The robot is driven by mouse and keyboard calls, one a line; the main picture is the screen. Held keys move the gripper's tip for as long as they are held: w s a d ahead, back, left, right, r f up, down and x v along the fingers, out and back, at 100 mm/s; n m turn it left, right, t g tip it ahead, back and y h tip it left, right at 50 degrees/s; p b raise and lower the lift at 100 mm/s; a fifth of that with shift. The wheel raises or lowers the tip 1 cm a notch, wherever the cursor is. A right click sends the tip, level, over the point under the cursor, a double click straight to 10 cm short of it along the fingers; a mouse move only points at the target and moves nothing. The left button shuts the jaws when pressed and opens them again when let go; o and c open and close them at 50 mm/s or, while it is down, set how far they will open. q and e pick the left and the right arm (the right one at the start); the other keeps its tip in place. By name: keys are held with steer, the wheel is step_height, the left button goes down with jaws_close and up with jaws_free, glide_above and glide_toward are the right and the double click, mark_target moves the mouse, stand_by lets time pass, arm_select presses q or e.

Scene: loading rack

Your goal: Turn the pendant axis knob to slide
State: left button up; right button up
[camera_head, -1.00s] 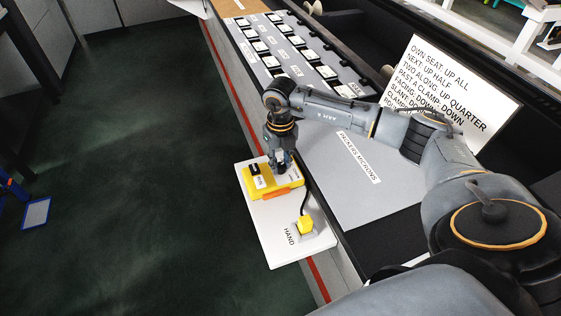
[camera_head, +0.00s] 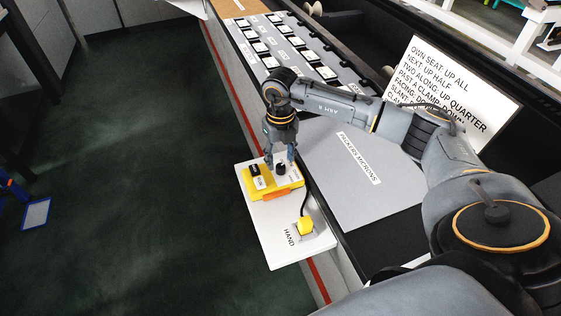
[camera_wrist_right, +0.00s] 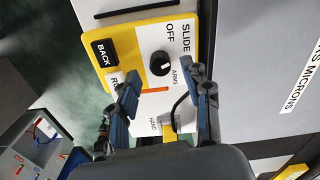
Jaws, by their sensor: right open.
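The yellow pendant (camera_head: 250,186) lies on a white shelf with its labelled face up. Its black axis knob (camera_head: 281,169) also shows in the right wrist view (camera_wrist_right: 160,63), beside the labels SLIDE, OFF and ARMS. A small white mark on the knob's lower right edge seems to face the ARMS side. My right gripper (camera_head: 280,158) is open just above the knob, with nothing held. In the wrist view its fingertips (camera_wrist_right: 165,85) are spread to either side, and the knob shows between and beyond them, apart from both. My left gripper is not in view.
A grey panel (camera_head: 350,190) lies right.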

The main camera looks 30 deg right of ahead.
mark_target(280, 165)
step_height(280, 165, up, 10)
steer(key=shift+f, duration=0.2)
stand_by(0.5)
